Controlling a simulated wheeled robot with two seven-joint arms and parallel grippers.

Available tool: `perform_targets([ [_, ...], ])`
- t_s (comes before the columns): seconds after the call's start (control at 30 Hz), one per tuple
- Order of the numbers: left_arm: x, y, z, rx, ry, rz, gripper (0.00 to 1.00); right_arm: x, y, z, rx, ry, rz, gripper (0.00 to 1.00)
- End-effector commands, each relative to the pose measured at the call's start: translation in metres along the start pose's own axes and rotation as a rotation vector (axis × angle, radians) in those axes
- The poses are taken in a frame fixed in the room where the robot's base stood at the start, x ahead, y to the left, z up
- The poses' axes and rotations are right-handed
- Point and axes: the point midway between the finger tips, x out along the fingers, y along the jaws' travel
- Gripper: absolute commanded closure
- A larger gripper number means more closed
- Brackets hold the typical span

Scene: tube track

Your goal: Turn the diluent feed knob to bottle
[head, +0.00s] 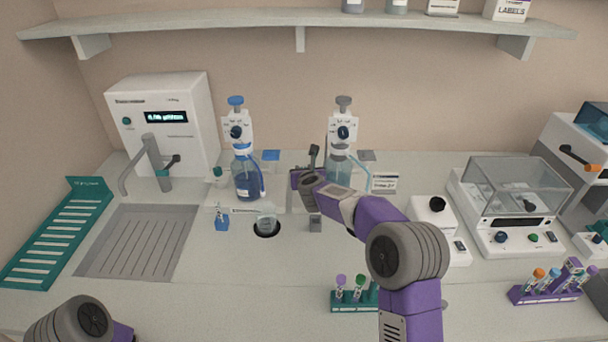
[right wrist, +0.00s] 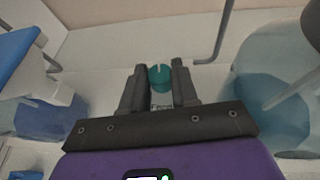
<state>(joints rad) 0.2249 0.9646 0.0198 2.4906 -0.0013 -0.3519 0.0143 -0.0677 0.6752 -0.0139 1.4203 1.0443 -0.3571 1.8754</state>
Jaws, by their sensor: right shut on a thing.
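The diluent feed knob, a small teal round knob with a pale line on top (right wrist: 160,77), sits between my right gripper's fingertips (right wrist: 159,84) in the right wrist view. The fingers are shut on its sides. In the head view, my right gripper (head: 303,178) reaches between the two dispenser bottles and hides the knob. The grey-topped dispenser bottle (head: 340,165) stands just right of the gripper. My left gripper is out of view; only part of that arm shows at lower left.
The blue-topped dispenser bottle (head: 247,178) stands left of the gripper, with another teal knob (head: 218,171) beside it. A tube rack (head: 352,300) lies near the front. The counter at front left of it is clear.

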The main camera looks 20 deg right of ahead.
Motion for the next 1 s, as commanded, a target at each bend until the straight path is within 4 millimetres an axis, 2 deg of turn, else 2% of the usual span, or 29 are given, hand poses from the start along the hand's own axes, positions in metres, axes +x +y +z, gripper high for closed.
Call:
perform_targets([
  [0.13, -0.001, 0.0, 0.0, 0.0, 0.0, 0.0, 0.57, 0.0, 0.0, 0.001, -0.001, -0.001, -0.001, 1.0],
  [0.17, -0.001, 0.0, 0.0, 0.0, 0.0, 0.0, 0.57, 0.0, 0.0, 0.001, 0.0, -0.001, -0.002, 0.68],
  [0.3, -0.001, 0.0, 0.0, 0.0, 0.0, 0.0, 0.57, 0.0, 0.0, 0.001, 0.0, -0.001, -0.002, 0.47],
  [0.67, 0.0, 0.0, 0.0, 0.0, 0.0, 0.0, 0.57, -0.004, 0.0, 0.0, 0.001, 0.0, -0.001, 0.46],
  [0.77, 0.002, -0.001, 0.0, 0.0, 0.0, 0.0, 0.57, -0.013, 0.0, 0.001, 0.002, -0.001, -0.001, 0.46],
  [1.0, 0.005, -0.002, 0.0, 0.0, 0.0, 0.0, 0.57, -0.05, 0.0, 0.001, 0.001, -0.001, -0.001, 0.46],
])
